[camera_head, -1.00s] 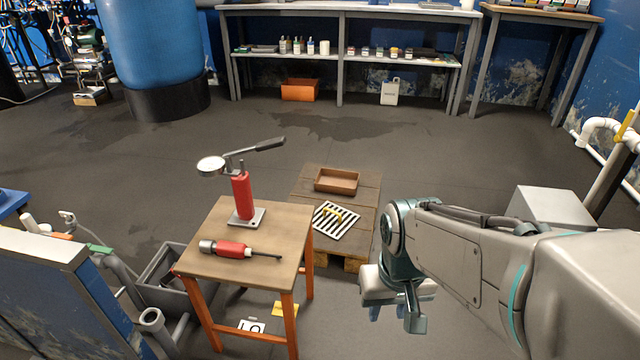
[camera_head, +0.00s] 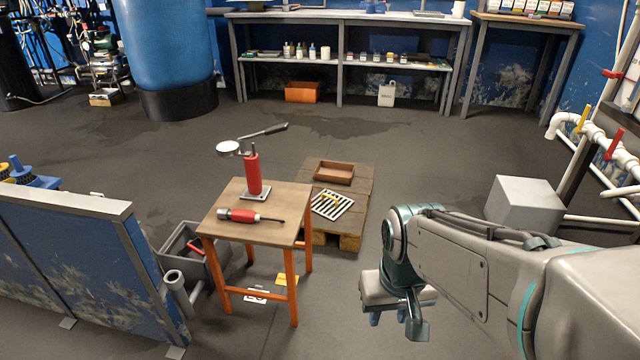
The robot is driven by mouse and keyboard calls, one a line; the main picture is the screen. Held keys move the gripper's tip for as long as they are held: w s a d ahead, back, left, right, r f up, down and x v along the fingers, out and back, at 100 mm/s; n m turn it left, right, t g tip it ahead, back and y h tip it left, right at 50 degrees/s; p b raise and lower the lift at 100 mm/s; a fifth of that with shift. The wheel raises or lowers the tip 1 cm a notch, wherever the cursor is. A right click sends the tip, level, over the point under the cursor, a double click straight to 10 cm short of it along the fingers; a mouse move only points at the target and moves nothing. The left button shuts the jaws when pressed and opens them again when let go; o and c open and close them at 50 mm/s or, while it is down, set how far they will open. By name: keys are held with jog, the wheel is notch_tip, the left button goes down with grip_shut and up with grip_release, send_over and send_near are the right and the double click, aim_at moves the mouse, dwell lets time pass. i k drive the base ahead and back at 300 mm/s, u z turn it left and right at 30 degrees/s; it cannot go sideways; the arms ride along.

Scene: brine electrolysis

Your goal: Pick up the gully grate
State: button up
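The gully grate (camera_head: 341,207) is a pale square with dark slots and a yellow handle-like piece on it. It lies on a low wooden pallet (camera_head: 356,188), in front of a brown tray. My gripper (camera_head: 393,318) hangs at the lower right of the view, nearer to me than the grate and to its right, well apart from it. Its fingers point down and are partly hidden by the gripper body, so their opening is unclear. I see nothing held in it.
A blue panel (camera_head: 85,262) stands at left. A grey box (camera_head: 523,206) is at right. Floor between pallet and grey box is clear.

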aim_at(330, 200)
jog(key=z, duration=0.65)
jog(key=i, duration=0.65)
jog(key=z, duration=0.7)
jog(key=i, duration=1.35)
jog(key=u, duration=1.1)
jog(key=i, duration=0.85)
jog(key=u, duration=1)
